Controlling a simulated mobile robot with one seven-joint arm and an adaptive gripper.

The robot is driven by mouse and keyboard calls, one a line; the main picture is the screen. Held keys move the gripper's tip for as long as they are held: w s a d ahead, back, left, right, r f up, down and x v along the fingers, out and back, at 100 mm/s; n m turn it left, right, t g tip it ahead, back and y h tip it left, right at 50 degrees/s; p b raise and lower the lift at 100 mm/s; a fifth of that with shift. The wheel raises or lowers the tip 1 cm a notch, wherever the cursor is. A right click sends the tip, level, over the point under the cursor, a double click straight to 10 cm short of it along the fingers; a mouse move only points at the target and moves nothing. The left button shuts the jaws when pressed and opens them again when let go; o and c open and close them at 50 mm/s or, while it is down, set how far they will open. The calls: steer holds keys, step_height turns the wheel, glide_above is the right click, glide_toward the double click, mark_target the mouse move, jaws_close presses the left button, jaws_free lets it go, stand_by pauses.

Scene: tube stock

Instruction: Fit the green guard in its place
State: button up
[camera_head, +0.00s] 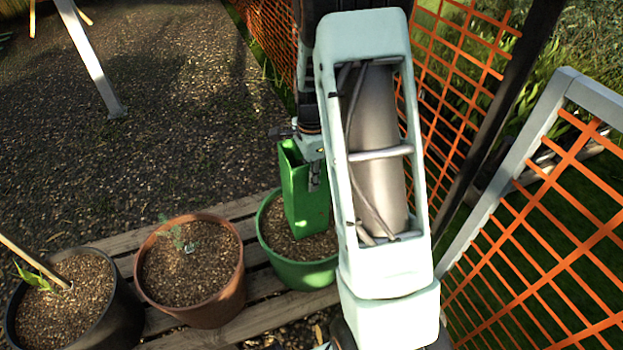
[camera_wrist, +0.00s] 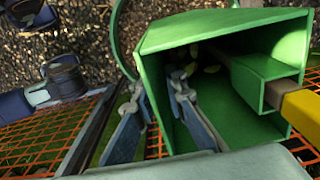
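The green guard (camera_head: 303,195) is an open rectangular sleeve, standing roughly upright over the soil of the green pot (camera_head: 300,275). I cannot tell whether its lower end rests on the soil. My gripper (camera_wrist: 158,95) straddles one guard wall at the top, one finger outside and one inside, and looks closed on it. In the wrist view I look into the guard's open top (camera_wrist: 225,100). A brown stake with a yellow end (camera_wrist: 302,108) runs through the small channel on its side. Small pale leaves (camera_wrist: 212,69) show inside. The stake is hidden in the head view.
A terracotta pot (camera_head: 225,300) with a small seedling and a black pot (camera_head: 120,310) with a stick stand left of the green pot on wooden slats (camera_head: 165,322). Orange mesh fencing (camera_head: 560,235) is at the right. Gravel ground (camera_head: 150,130) is open behind.

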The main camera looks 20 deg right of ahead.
steer(key=shift+o, duration=1.2)
step_height(320, 180, up, 12)
